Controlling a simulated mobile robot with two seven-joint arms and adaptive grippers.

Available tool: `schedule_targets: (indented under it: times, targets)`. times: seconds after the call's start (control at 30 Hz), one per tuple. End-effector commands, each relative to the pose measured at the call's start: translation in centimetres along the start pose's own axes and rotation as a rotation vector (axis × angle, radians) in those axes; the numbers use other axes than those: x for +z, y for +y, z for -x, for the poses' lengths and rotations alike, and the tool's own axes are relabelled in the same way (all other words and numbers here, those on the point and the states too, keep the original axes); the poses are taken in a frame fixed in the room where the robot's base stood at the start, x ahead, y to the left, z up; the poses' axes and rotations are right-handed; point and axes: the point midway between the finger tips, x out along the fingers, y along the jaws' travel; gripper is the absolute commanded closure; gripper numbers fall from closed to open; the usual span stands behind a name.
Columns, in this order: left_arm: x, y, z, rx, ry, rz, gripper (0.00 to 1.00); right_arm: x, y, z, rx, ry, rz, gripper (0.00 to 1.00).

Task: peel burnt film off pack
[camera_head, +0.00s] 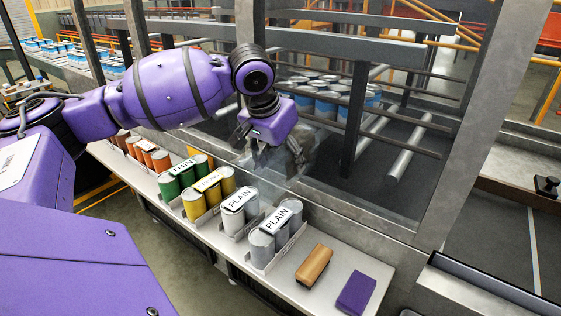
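A pack of blue-and-white cans (325,103) stands behind the rails inside the machine, right of my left gripper. Whether burnt film covers it is too small to tell. My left gripper (268,153) hangs over the machine's near edge, in front of and apart from the pack. Its dark fingers look spread, with no solid thing seen between them. A hazy, see-through sheet or panel (312,168) shows around and right of the fingers; I cannot tell if it is film or a clear guard. My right gripper is not in view.
A narrow shelf (330,286) along the near side holds green, yellow and grey cans (239,208) with labels, a brown block-like brush (313,265) and a purple pad (356,292). Grey posts and horizontal rails (400,118) stand around the pack. More cans (75,55) stand at the far left.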

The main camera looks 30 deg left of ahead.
Motion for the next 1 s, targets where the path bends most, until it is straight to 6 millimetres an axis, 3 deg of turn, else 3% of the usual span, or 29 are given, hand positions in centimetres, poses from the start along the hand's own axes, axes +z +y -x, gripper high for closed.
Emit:
schedule_targets:
  times: [0.23,1.0]
  targets:
    - [-0.7,0.0,1.6,0.000,0.004,0.001,0.55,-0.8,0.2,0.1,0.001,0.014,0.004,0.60]
    - [-2.4,0.0,5.7,0.000,0.002,0.000,0.55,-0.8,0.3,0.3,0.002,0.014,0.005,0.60]
